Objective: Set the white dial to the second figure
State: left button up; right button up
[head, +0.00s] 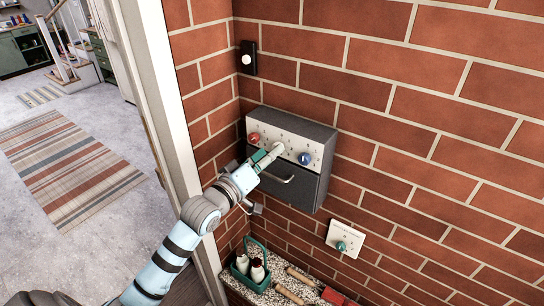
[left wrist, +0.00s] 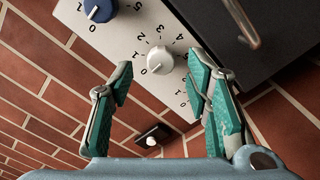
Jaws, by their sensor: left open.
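The white dial (head: 278,149) sits in the middle of the pale face of a grey box on the brick wall, between a red dial (head: 254,138) and a blue dial (head: 305,158). In the left wrist view the white dial (left wrist: 159,60) has figures around it, from 0 at its lower left upward. A faint mark on it seems to face the 0, but I cannot be sure. My left gripper (head: 270,156) is open in front of the box. In the left wrist view its fingertips (left wrist: 160,67) lie either side of the dial, with gaps showing. My right gripper is out of view.
A dark drawer front with a metal handle (head: 278,177) is just below the dials. A black switch plate (head: 248,58) is above, and a pale plate with a green knob (head: 345,240) is lower right. A bench (head: 262,298) below holds a green caddy (head: 241,270) with bottles.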

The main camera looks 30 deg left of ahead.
pick_arm(q)
jog(key=shift+w+d, duration=0.1)
jog(key=shift+w, duration=0.95)
jog(key=shift+s, duration=0.1)
grip_shut()
jog(key=shift+r+m, duration=0.1)
jog(key=shift+m, duration=0.2)
jog(key=m, duration=0.3)
jog(key=shift+p, duration=0.35)
jog(key=m, duration=0.5)
